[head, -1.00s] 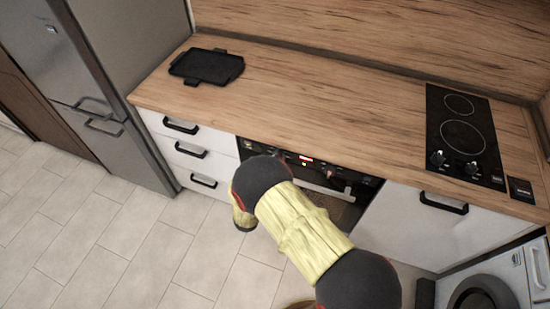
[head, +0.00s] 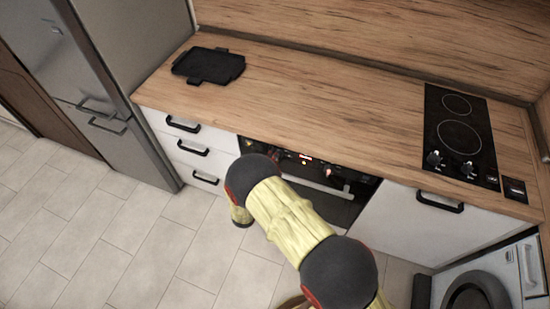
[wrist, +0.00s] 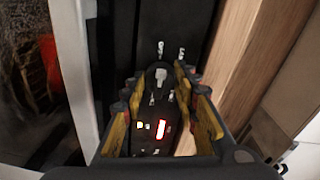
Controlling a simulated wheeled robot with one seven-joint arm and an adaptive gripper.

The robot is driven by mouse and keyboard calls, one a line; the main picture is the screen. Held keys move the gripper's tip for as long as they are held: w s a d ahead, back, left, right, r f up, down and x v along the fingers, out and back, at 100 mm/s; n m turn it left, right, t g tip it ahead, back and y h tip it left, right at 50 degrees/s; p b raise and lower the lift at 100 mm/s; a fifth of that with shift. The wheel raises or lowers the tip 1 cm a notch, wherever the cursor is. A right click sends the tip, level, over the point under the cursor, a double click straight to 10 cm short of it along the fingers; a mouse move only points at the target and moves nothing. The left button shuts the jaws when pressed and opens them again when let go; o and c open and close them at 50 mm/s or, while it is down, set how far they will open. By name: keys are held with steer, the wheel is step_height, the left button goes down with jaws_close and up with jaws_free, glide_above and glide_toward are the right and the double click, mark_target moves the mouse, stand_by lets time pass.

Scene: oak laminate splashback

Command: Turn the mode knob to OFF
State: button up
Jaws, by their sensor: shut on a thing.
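The black oven control panel (head: 333,171) runs under the worktop's front edge in the head view. Its lit red display (head: 305,157) shows there, and it also shows between my fingers in the wrist view (wrist: 161,130). My gripper (wrist: 161,74) has its yellow-padded fingers on both sides of a knob (wrist: 159,80) on this panel, and it is shut on it. The knob has a pale pointer mark. White marks lie around it, too small to read, so I cannot tell its setting.
A black tray (head: 208,65) lies on the wooden worktop (head: 310,105), left of the black hob (head: 458,135) with its two knobs. White drawers (head: 185,147) stand left of the oven, a white cupboard (head: 410,225) right. A fridge (head: 95,65) stands at left. The tiled floor is clear.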

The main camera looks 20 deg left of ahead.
steer(key=shift+f+n, duration=0.1)
steer(key=shift+n, duration=0.8)
steer(key=o, duration=1.2)
steer(key=shift+c, duration=0.2)
steer(key=s+a, duration=0.1)
steer(key=s, duration=1.1)
steer(key=shift+a+r, duration=0.2)
steer(key=shift+a, duration=0.2)
